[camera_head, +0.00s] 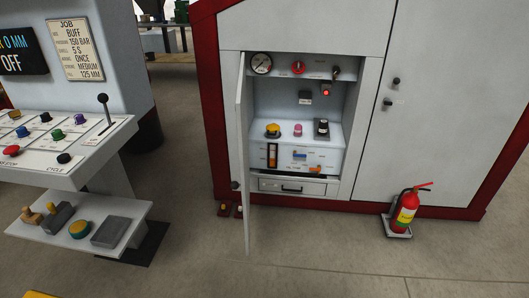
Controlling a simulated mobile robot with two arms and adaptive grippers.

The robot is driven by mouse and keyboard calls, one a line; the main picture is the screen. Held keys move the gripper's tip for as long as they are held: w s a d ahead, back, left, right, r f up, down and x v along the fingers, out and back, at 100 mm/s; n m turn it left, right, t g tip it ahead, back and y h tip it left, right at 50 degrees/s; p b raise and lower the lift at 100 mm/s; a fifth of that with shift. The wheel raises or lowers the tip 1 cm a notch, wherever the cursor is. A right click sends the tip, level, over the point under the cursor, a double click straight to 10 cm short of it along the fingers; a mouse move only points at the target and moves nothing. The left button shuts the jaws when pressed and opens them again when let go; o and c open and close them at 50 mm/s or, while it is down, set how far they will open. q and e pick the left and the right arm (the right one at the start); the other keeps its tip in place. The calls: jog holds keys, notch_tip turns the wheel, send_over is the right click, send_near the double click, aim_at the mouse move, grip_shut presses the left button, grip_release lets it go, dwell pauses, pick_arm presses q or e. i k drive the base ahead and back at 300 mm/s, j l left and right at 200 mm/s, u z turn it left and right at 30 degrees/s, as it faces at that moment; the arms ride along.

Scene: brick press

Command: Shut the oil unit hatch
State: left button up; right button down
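The oil unit hatch (242,170) is a tall, narrow-looking pale grey door, hinged at the left of the opening and swung outward, so I see it nearly edge-on. A small dark knob (235,185) sits on it. The open compartment of the oil unit (350,105) shows a gauge (261,64), a red knob (298,67), a lit red switch (326,89), a yellow cap (273,131) and a drawer (292,187) at the bottom. Neither of my grippers is in view.
A control console (100,140) with buttons and a lever stands at the left, with a lower shelf (128,208) below it. A red fire extinguisher (405,213) stands on the floor at the right. The floor (310,255) in front of the cabinet is clear.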

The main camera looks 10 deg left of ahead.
aim_at(240, 100)
jog(key=i+l, duration=0.15)
jog(key=i, duration=0.45)
jog(key=i+l, duration=0.2)
jog(key=i, duration=0.45)
